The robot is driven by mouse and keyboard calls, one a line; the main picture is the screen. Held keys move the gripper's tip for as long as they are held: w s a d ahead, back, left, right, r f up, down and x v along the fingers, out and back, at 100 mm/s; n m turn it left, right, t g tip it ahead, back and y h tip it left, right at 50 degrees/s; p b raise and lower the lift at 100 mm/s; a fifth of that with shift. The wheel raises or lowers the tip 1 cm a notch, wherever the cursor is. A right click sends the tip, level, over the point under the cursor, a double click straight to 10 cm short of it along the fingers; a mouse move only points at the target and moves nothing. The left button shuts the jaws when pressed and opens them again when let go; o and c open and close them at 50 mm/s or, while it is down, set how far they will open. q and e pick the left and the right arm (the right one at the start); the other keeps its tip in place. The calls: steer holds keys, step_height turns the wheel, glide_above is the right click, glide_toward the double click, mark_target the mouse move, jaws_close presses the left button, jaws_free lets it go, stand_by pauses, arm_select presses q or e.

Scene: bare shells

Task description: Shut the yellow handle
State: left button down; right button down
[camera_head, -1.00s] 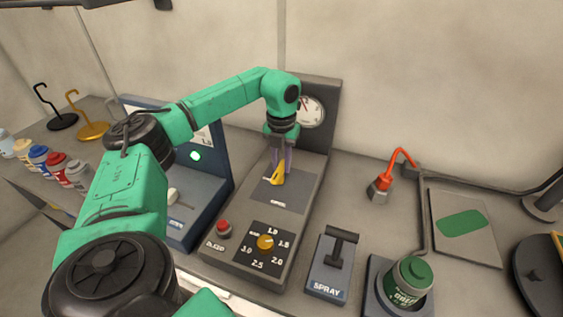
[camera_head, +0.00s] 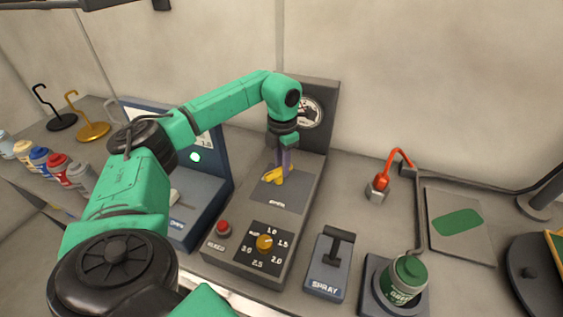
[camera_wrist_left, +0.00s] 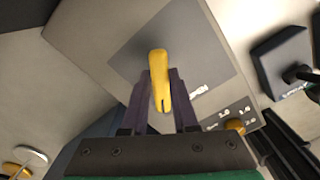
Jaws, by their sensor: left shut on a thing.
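The yellow handle (camera_head: 272,177) sits on a dark grey plate (camera_head: 283,200) on the grey panel unit with the gauge. In the head view it lies mostly crosswise. In the left wrist view the yellow handle (camera_wrist_left: 157,68) stands out between my two dark fingers. My left gripper (camera_head: 282,166) reaches down from above and is shut on the handle; the wrist view also shows the gripper (camera_wrist_left: 160,76). My fingers and wrist hide part of the handle.
The panel unit bears a gauge (camera_head: 307,112), a yellow knob (camera_head: 264,242) and a red button (camera_head: 224,227). A spray lever (camera_head: 340,245) and a green can (camera_head: 408,278) stand to the right. A blue unit (camera_head: 206,165) stands close on the left.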

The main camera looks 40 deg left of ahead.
arm_select(q)
steer(key=m, duration=0.5)
steer(key=shift+d+r+m, duration=0.15)
steer(key=shift+d+m, duration=0.1)
steer(key=shift+m, duration=0.05)
steer(key=m, duration=0.5)
steer(key=shift+s+d, duration=0.15)
steer(key=shift+s, duration=0.1)
steer(key=shift+r+m, duration=0.1)
steer(key=shift+m, duration=0.3)
steer(key=c, duration=0.8)
jaws_free()
steer(key=shift+o, duration=0.6)
steer(key=shift+s, duration=0.1)
